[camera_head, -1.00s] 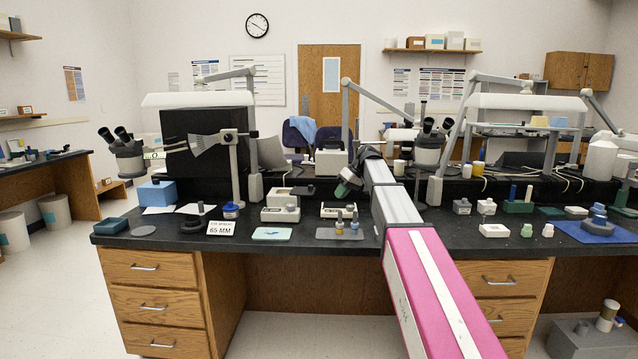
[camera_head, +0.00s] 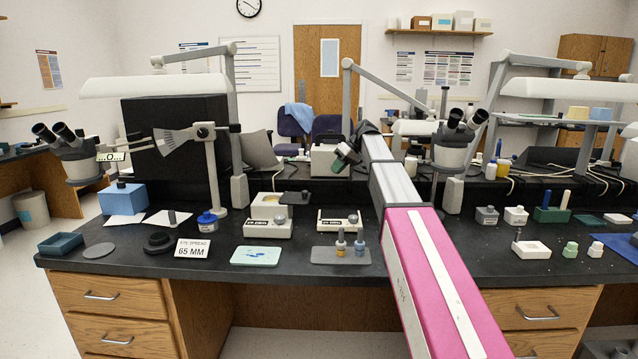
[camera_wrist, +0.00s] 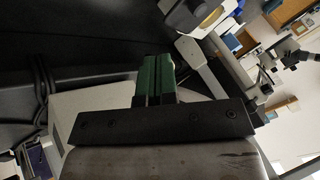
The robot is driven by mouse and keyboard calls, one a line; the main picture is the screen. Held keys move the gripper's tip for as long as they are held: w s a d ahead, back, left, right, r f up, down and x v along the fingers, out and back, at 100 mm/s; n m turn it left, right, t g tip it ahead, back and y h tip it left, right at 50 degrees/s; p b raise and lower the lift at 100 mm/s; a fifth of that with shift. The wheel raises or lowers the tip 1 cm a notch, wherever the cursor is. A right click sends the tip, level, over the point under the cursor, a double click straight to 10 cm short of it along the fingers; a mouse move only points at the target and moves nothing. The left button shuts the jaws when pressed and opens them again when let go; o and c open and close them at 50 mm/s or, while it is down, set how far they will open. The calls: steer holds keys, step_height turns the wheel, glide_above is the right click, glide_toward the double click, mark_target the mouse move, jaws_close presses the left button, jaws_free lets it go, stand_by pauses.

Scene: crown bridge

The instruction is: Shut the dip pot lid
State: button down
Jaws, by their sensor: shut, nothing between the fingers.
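A cream dip pot (camera_head: 258,229) with a dark label and a round knob stands on the black bench, left of my arm. A dark flat piece (camera_head: 295,198), which looks like its raised lid, sticks out at its back right. A similar low cream unit (camera_head: 330,226) stands to its right. My gripper (camera_head: 341,163) has green fingers and hangs above and behind these units, apart from them. In the wrist view the fingers (camera_wrist: 154,78) are together and empty. A pale housing with an amber disc (camera_wrist: 208,18) shows beyond them; I cannot tell which unit it is.
A grey mat (camera_head: 325,256) with two small bottles and a pale blue slab (camera_head: 256,256) lie in front. A stand (camera_head: 213,170) rises at left. A microscope (camera_head: 452,147) stands right of my arm. The bench front edge is mostly clear.

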mark_target(295, 195)
steer(key=s+a+f, duration=0.2)
steer(key=a+f, duration=0.6)
steer(key=a, duration=0.1)
steer(key=shift+s, duration=0.35)
steer(key=shift+s, duration=0.1)
